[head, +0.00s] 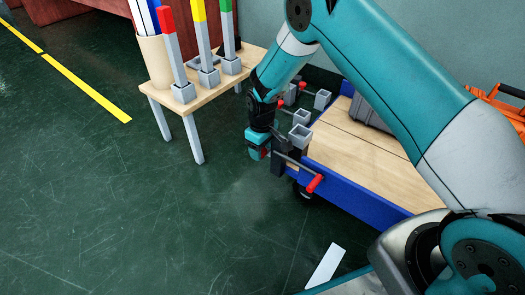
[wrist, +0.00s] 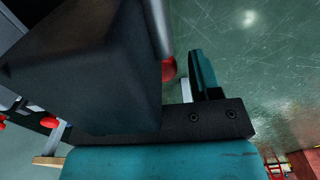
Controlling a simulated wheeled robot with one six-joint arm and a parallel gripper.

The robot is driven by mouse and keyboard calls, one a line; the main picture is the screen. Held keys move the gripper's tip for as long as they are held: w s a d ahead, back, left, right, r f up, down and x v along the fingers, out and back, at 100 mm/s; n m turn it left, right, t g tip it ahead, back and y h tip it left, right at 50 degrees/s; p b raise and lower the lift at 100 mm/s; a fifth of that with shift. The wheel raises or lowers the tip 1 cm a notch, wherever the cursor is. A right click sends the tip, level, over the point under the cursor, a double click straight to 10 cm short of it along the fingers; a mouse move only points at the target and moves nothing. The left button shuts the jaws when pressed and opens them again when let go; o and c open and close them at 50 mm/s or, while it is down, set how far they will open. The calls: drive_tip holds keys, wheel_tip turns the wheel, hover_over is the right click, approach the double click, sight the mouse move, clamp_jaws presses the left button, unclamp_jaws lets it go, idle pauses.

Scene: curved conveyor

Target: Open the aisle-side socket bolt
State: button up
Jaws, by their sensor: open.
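A cart (head: 350,160) with a blue frame and wooden deck stands at the right in the head view. Grey square sockets line its left edge, the nearest one (head: 300,137) beside my gripper. A bolt with a red knob (head: 314,184) sticks out at the cart's near corner, just below that socket. More red knobs show further back. My gripper (head: 258,153) is open at the cart's corner, close to the dark bolt housing. In the wrist view a dark block fills the left, with one finger (wrist: 203,72) at its right and a red knob (wrist: 168,69) between. The other finger cannot be made out.
A small wooden table (head: 210,88) at the back left holds poles with red, yellow and green tops in grey bases, and a beige container (head: 155,60). A grey case (head: 370,110) sits on the cart deck. The green floor at front left is clear.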

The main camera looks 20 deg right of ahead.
clamp_jaws()
drive_tip(key=shift+s+a+p, duration=0.75)
drive_tip(key=shift+a+p, duration=0.3)
drive_tip(key=shift+a, duration=0.05)
unclamp_jaws()
drive_tip(key=shift+r, duration=0.1)
wheel_tip(320, 180, up, 17)
drive_tip(key=p, duration=0.8)
